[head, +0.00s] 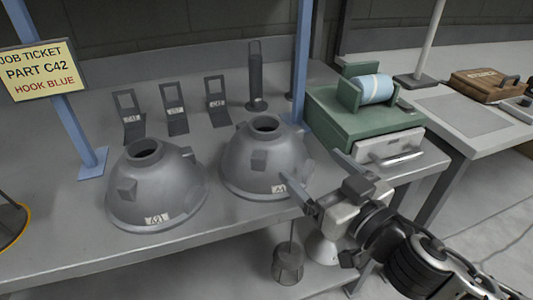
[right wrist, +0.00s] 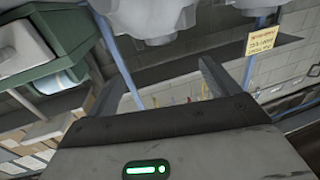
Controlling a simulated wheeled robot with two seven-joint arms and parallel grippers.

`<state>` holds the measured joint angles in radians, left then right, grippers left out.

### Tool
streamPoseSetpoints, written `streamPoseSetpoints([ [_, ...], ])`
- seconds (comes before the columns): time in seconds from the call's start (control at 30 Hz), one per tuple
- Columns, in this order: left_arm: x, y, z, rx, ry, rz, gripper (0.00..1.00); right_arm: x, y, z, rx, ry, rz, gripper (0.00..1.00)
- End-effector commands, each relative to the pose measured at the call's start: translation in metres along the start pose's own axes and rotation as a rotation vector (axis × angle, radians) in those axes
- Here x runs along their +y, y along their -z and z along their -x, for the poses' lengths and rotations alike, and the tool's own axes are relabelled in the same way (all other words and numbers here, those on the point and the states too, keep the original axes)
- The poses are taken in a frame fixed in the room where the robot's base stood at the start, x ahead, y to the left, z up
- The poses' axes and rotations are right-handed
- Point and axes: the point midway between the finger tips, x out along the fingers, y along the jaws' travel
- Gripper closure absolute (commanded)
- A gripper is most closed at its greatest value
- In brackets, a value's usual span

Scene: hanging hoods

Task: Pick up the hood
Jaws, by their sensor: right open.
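Two grey dome-shaped hoods with open round tops and side lugs stand on the grey bench in the head view. The left hood (head: 152,182) has a small white label low on its front, too small to read surely. The right hood (head: 262,160) has a similar label, partly beside my gripper. My right gripper (head: 311,166) is open and empty, in front and right of the right hood, with a fingertip close to its lower edge; contact cannot be told. The right wrist view shows hood undersides or sides (right wrist: 150,15) at the top, cut off. My left gripper is not in view.
A job ticket (head: 38,70) reads PART C42, HOOK BLUE. Blue posts (head: 303,60) rise from the bench (head: 60,225). Small labelled stands (head: 173,108) and a dark upright holder (head: 256,80) stand behind. A green box (head: 350,122) with a blue roll stands right.

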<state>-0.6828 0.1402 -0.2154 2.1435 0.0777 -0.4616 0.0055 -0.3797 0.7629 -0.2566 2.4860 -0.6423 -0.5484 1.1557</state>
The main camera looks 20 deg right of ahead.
Motion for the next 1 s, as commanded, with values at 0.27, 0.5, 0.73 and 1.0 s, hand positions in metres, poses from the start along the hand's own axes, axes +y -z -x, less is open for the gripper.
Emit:
streamPoseSetpoints([
  [0.27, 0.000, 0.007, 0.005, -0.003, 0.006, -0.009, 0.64, 0.001, 0.003, -0.045, 0.001, -0.002, 0.003, 0.12],
  [0.5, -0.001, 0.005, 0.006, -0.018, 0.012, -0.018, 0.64, 0.001, 0.001, -0.079, -0.002, -0.002, 0.001, 0.12],
  [0.73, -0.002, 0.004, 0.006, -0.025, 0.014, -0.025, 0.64, -0.001, -0.001, -0.093, -0.003, -0.001, 0.002, 0.12],
  [1.0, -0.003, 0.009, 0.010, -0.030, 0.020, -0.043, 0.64, -0.003, -0.003, -0.131, -0.002, -0.003, 0.002, 0.12],
])
